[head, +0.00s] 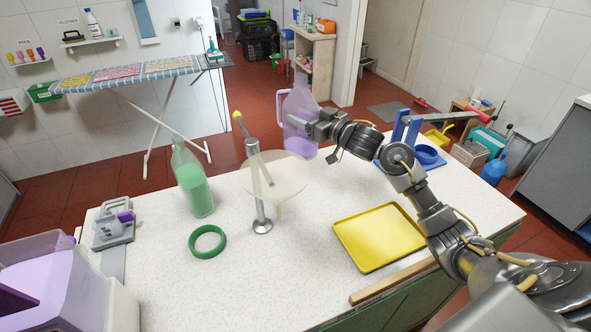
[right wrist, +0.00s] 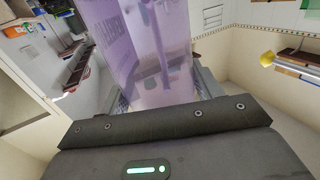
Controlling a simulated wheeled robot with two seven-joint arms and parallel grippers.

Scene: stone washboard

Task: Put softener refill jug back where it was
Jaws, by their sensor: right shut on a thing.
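The softener refill jug is a translucent purple jug (head: 301,100) with a side handle and darker liquid low inside. In the head view it is upright at the counter's far edge, behind a round pale disc. I cannot tell whether its base touches anything. My right gripper (head: 303,122) is shut on the jug's body from the right. In the right wrist view the jug (right wrist: 155,45) rises between the fingers (right wrist: 165,92), with faint lettering on its side. My left gripper is not in view.
On the counter (head: 300,260) stand a green-filled container (head: 195,182), a green ring (head: 207,253), a metal post (head: 260,190) beside the pale disc (head: 288,172), a yellow tray (head: 350,237) and a blue stand (head: 398,130). The front middle is clear. An ironing board (head: 140,72) stands behind.

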